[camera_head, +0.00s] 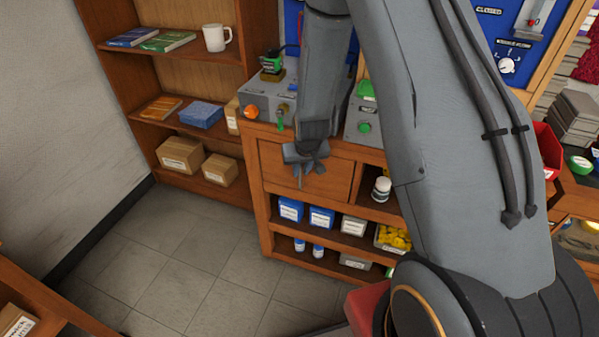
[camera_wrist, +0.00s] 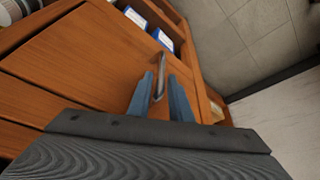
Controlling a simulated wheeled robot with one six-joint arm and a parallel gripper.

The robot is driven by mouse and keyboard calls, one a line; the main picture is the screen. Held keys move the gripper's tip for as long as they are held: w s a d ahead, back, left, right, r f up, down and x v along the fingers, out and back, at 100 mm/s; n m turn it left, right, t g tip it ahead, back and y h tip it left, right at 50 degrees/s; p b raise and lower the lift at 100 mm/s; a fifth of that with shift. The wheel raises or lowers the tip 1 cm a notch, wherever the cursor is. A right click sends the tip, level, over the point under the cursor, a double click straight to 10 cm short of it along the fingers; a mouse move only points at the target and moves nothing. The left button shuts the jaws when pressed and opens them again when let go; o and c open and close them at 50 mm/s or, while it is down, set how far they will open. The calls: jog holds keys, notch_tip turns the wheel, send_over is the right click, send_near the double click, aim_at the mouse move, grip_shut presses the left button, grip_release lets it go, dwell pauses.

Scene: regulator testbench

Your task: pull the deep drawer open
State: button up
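The wooden drawer (camera_head: 333,181) is in the bench, below the top, and its front looks flush with the frame, so it appears closed. Its brown front (camera_wrist: 82,58) fills the left of the wrist view. A grey metal bar handle (camera_wrist: 161,66) stands out from it. My gripper (camera_head: 306,181) is in front of the drawer, pointing down at it. In the wrist view its two blue-grey fingers (camera_wrist: 160,88) are apart, with the handle between them and a visible gap around it. In the head view the handle is not clear behind my gripper.
Open shelves below the drawer hold blue boxes (camera_head: 290,209) and yellow items (camera_head: 394,238). A white bottle (camera_head: 381,189) stands in the cubby to the right. A bookcase (camera_head: 176,130) stands at left. The tiled floor (camera_head: 190,270) before the bench is clear.

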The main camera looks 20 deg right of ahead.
jog(key=shift+x, duration=1.2)
grip_shut()
